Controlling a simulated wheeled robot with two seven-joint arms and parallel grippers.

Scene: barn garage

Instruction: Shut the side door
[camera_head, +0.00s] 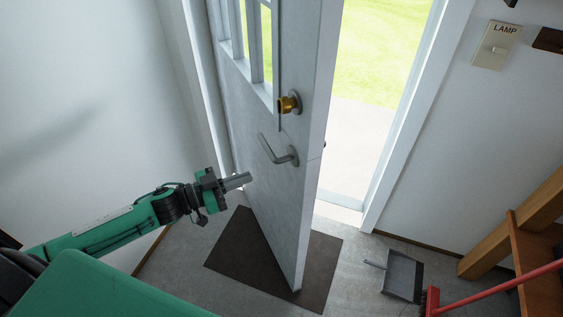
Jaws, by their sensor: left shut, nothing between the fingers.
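The side door (245,140) is a pale grey door with window panes. It stands ajar, swung into the room, and grass and paving show through the gap on its right. It has a grey lever handle (279,152) and a brass lock knob (288,104) above it. The doorway frame (416,110) is at the right of the gap. My left gripper (245,178) is shut and empty, to the left of the door's face and lower left of the handle. I cannot tell whether its tips touch the door. My right gripper is not in view.
A dark doormat (322,262) lies under the door. A grey dustpan (402,274) and a red broom (480,291) are on the right, near a wooden shelf (541,246). A lamp switch (497,46) is on the right wall. A bare white wall (85,90) is at the left.

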